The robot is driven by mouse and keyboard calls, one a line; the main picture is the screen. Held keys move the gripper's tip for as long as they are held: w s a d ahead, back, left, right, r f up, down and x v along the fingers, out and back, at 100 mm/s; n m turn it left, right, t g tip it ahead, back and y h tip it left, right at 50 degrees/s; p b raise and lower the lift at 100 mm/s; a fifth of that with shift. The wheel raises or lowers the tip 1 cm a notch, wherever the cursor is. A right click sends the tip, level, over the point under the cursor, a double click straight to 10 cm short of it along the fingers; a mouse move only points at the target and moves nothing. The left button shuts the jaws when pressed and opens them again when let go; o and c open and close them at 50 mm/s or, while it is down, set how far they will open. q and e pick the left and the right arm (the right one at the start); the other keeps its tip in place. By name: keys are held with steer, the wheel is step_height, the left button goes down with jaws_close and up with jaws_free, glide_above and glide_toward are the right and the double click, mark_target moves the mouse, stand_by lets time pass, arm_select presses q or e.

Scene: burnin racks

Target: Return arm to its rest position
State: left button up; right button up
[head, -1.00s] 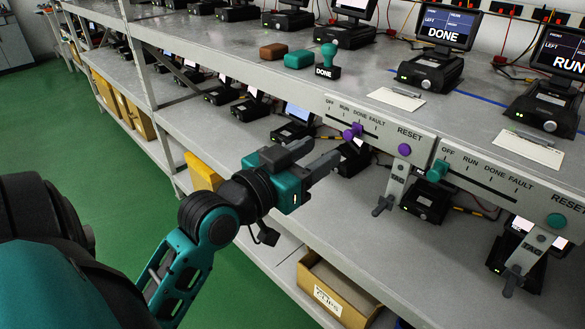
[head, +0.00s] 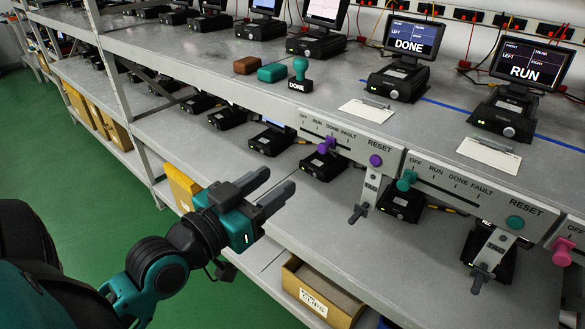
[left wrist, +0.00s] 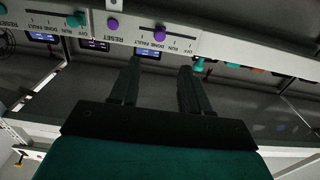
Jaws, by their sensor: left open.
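My left gripper (head: 278,187) is open and empty. It hangs in front of the rack edge, to the left of and below the slider panel (head: 350,140), touching nothing that I can see. In the left wrist view its two fingers (left wrist: 158,85) are spread apart with nothing between them. The purple slider knob (head: 326,144) on that panel sits near the DONE mark and is apart from the fingers. It also shows in the left wrist view (left wrist: 160,34). My right gripper is out of both views.
A second panel with a teal knob (head: 406,180) stands to the right. Monitors reading DONE (head: 412,38) and RUN (head: 531,63) and a teal DONE stamp (head: 300,75) stand on the upper shelf. A carton (head: 318,290) sits below. Green floor (head: 70,190) is open at left.

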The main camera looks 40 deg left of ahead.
arm_select(q)
steer(key=s+d+f+m+g, duration=0.1)
steer(key=d+f, duration=0.4)
steer(key=f, duration=0.9)
steer(key=s+d+f+g, duration=0.3)
steer(key=d+f+g, duration=0.2)
steer(key=f, duration=0.9)
steer(key=shift+s+f+m+g+h, duration=0.15)
steer(key=shift+m+g+h, duration=0.25)
steer(key=shift+g, duration=0.2)
